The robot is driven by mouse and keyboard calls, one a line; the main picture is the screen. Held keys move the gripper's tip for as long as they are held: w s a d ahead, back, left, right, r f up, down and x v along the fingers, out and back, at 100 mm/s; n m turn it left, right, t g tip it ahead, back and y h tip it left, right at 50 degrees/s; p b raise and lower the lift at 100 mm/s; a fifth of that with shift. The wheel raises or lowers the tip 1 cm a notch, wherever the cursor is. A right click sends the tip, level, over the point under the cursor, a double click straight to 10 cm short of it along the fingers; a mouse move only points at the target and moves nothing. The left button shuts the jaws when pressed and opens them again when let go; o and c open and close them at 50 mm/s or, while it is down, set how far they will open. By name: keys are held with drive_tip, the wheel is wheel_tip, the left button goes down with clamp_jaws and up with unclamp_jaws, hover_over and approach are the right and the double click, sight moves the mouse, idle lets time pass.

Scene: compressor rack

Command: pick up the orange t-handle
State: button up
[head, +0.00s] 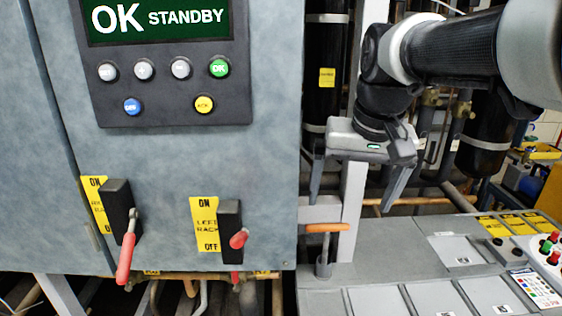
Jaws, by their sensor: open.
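The orange t-handle (327,228) stands upright, its bar level across the top of a thin stem. The stem's lower end sits in a small grey cup or socket (323,268) at the left edge of the grey bench. My gripper (350,202) is above it and slightly to the right, pointing down. Its two fingers are spread apart with nothing between them. The left fingertip is close above the handle's bar in the picture; the depth gap between them I cannot tell.
A grey control cabinet (270,180) with two red-handled switches (127,250) stands at the left. A pale upright post (352,200) is behind the handle. The bench (405,240) to the right has lidded compartments and a button panel (550,250). Dark cylinders and pipes fill the back.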

drive_tip(key=g, duration=0.2)
hover_over(329, 225)
drive_tip(key=s, duration=0.2)
wheel_tip(329, 225, down, 2)
drive_tip(key=f, duration=0.1)
drive_tip(key=shift+m+h, duration=0.3)
drive_tip(key=shift+m, duration=0.1)
drive_tip(key=f, duration=0.3)
drive_tip(key=w+f+b, duration=0.1)
drive_tip(key=f, duration=0.7)
drive_tip(key=shift+w+a+f, duration=0.15)
drive_tip(key=shift+w+f, duration=0.05)
drive_tip(key=shift+w, duration=0.1)
drive_tip(key=shift+w+d+f, duration=0.1)
drive_tip(key=shift+w+f, duration=0.05)
drive_tip(key=shift+f, duration=1.25)
drive_tip(key=shift+w+d+f, duration=0.1)
drive_tip(key=shift+w+f, duration=0.05)
drive_tip(key=shift+f, duration=1.2)
drive_tip(key=shift+c, duration=0.2)
drive_tip(key=shift+r, duration=0.1)
drive_tip(key=c, duration=1.1)
